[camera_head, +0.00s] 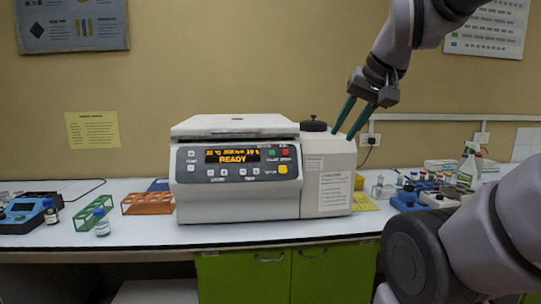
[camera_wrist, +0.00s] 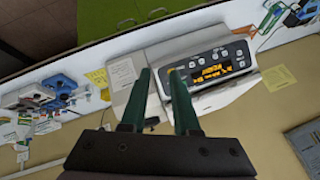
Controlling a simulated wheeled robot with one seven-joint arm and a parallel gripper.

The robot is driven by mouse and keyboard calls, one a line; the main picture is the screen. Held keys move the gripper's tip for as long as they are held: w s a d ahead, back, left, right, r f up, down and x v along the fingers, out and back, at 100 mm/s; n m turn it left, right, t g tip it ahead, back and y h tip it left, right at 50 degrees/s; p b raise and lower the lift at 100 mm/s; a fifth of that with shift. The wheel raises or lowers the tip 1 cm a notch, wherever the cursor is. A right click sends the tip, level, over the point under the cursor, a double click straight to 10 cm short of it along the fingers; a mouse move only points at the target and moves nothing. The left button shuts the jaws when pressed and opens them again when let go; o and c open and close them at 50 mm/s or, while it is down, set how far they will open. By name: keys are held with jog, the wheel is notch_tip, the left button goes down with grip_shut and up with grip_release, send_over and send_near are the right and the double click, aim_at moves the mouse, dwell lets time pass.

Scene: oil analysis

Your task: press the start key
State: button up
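The analyser (camera_head: 237,208) is a white bench machine with a dark key panel and a lit display (camera_head: 232,155) that reads READY.
A black round cap (camera_head: 314,126) tops the side unit near my fingers. Orange (camera_head: 147,203) and green (camera_head: 92,216) racks stand left. A blue tray (camera_head: 408,201) and bottles are right. The bench front is clear.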

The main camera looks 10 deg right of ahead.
grip_shut()
